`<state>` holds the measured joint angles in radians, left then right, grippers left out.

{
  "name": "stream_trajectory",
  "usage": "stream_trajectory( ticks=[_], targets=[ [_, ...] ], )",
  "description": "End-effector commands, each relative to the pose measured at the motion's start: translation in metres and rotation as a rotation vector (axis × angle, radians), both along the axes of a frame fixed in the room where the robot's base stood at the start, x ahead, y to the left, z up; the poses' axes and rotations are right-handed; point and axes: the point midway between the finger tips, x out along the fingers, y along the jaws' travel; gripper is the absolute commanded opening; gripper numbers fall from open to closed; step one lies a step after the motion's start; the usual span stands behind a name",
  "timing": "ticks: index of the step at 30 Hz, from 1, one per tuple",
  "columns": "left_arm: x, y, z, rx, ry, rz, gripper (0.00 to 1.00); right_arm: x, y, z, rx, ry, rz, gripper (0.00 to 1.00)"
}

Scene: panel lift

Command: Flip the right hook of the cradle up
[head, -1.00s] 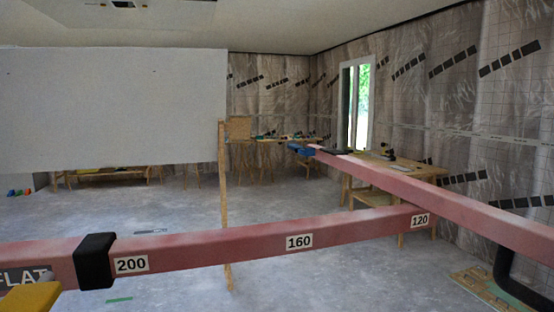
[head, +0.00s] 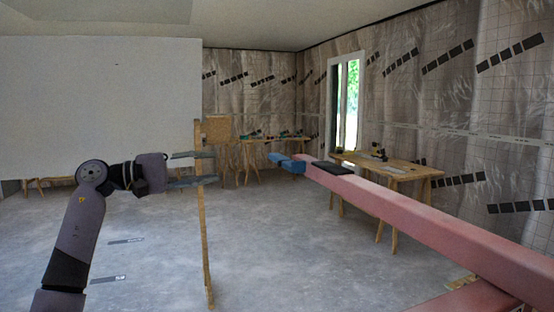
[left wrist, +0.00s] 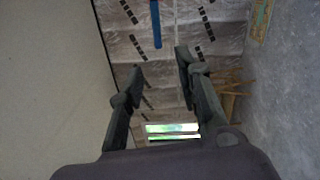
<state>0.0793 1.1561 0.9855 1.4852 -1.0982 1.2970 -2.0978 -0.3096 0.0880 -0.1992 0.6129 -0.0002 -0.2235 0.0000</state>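The cradle's pink-red arm (head: 420,208) runs from the lower right of the head view toward the middle. A blue hook (head: 290,163) lies at its far end, roughly in line with the arm and not standing up. A long blue bar (left wrist: 156,22) shows at the top of the left wrist view, probably the same hook. My left gripper (head: 208,168) is open and empty, left of the hook and apart from it in the picture. In the left wrist view its fingers (left wrist: 159,62) are spread below the blue bar. My right gripper is out of view.
A large pale panel (head: 95,105) fills the left, with an upright wooden batten (head: 205,235) at its edge, behind my left gripper. A dark pad (head: 332,168) sits on the cradle arm near the hook. A wooden workbench (head: 395,168) stands behind. Grey floor lies open between.

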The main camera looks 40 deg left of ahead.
Motion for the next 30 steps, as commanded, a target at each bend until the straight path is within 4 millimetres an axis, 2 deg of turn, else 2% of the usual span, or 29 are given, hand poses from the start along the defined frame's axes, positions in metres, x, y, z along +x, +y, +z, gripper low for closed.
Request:
stream_trajectory(
  ticks=[1, 4, 8, 16, 24, 30],
  targets=[
    [-0.006, -0.004, 0.008, 0.073, -0.016, 0.003, 0.32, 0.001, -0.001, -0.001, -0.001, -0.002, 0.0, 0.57],
    [-0.008, -0.009, 0.015, 0.142, -0.029, 0.006, 0.32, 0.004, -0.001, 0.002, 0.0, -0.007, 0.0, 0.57],
    [0.005, -0.016, 0.018, 0.149, -0.03, 0.005, 0.32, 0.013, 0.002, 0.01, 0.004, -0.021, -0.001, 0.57],
    [0.054, -0.042, 0.02, 0.145, -0.029, 0.003, 0.32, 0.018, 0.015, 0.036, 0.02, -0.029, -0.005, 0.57],
    [0.095, -0.063, 0.02, 0.141, -0.031, 0.004, 0.32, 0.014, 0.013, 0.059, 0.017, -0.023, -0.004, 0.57],
    [0.119, -0.076, 0.02, 0.142, -0.032, 0.004, 0.32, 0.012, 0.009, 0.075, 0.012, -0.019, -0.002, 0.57]
  ],
)
